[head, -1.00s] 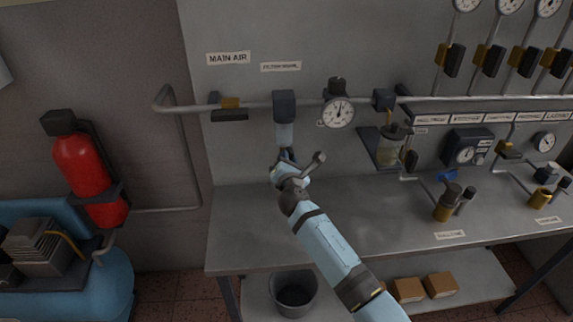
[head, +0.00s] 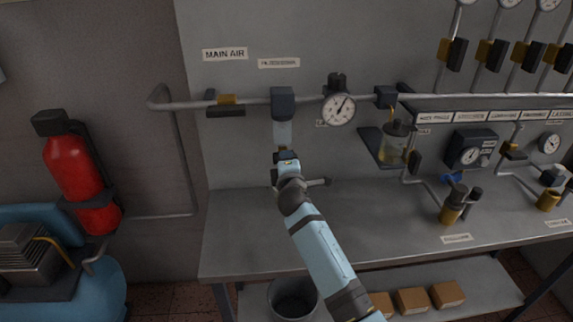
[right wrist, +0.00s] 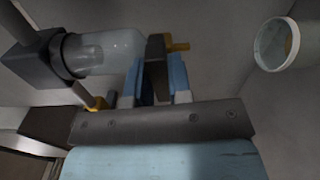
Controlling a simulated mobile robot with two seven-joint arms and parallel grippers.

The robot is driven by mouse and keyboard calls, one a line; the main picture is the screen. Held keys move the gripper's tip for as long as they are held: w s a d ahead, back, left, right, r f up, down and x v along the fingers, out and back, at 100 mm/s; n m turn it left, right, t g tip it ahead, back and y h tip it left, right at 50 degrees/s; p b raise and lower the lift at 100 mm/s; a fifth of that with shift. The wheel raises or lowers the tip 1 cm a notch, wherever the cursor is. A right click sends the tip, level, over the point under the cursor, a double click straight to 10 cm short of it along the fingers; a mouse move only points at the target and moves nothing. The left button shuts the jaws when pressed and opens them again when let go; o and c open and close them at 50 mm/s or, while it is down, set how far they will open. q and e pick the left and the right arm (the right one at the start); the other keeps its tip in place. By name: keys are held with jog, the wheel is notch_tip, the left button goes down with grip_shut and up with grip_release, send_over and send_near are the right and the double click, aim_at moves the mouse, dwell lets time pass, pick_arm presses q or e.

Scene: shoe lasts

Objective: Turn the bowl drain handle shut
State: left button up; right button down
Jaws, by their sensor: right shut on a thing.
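The clear filter bowl (head: 283,133) hangs under the dark filter housing (head: 283,101) on the main air pipe. It also shows in the right wrist view (right wrist: 112,52), running across the upper left. The drain handle at its lower end is a dark piece with a yellow tip (right wrist: 178,46). My right gripper (right wrist: 155,72) is shut on the drain handle, its blue fingers on either side of it. In the head view my right gripper (head: 286,160) is just below the bowl and hides the handle there. The handle's exact angle is hard to tell. My left gripper is out of view.
A pressure gauge (head: 338,109) and an oil jar (head: 393,143) are on the same pipe to the right.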

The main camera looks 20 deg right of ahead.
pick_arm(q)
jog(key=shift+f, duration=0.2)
pick_arm(e)
jog(key=shift+f+m, duration=0.1)
jog(key=shift+m, duration=0.6)
jog(key=c, duration=1)
grip_release()
jog(key=shift+c, duration=0.2)
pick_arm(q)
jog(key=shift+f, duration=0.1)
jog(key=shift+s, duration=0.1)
